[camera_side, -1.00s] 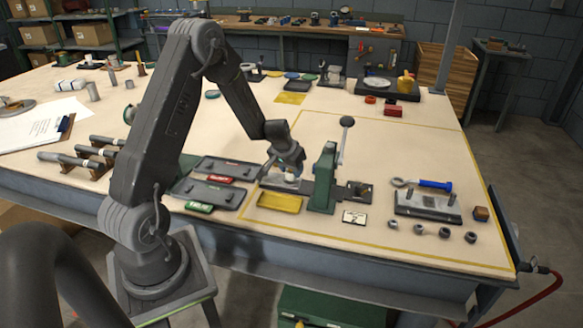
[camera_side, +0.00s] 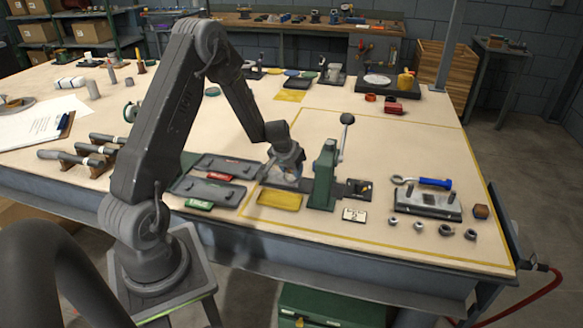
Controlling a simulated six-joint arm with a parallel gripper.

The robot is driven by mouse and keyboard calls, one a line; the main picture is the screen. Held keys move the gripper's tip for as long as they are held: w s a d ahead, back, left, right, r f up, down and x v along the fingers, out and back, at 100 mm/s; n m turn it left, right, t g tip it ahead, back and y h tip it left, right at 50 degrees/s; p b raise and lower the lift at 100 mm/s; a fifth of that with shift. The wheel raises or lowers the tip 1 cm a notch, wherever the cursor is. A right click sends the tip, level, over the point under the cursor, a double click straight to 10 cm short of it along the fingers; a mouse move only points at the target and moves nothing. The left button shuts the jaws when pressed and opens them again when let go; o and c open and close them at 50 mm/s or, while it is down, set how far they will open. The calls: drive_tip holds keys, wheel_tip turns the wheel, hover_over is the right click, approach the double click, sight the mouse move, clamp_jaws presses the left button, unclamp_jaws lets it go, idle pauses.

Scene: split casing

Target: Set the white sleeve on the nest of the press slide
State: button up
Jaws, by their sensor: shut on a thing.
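My gripper (camera_side: 286,172) is low over the dark slide plate (camera_side: 268,183), at the left foot of the green press (camera_side: 325,178). Its fingers are shut on the white sleeve, of which only a small pale patch shows between and below them. The nest is hidden behind the gripper and the sleeve. I cannot tell whether the sleeve touches the nest or hangs just above it. The press lever with its dark knob (camera_side: 347,119) stands up at the press's right side.
A yellow tray (camera_side: 279,200) lies in front of the slide. Two dark trays (camera_side: 228,168) with red and green labels lie to the left. A label card (camera_side: 354,215), a grey fixture (camera_side: 428,204) and several metal rings are to the right.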

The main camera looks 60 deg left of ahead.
drive_tip(key=o, duration=1.1)
drive_tip(key=shift+o, duration=0.6)
drive_tip(key=o, duration=0.4)
drive_tip(key=shift+r, duration=3.45)
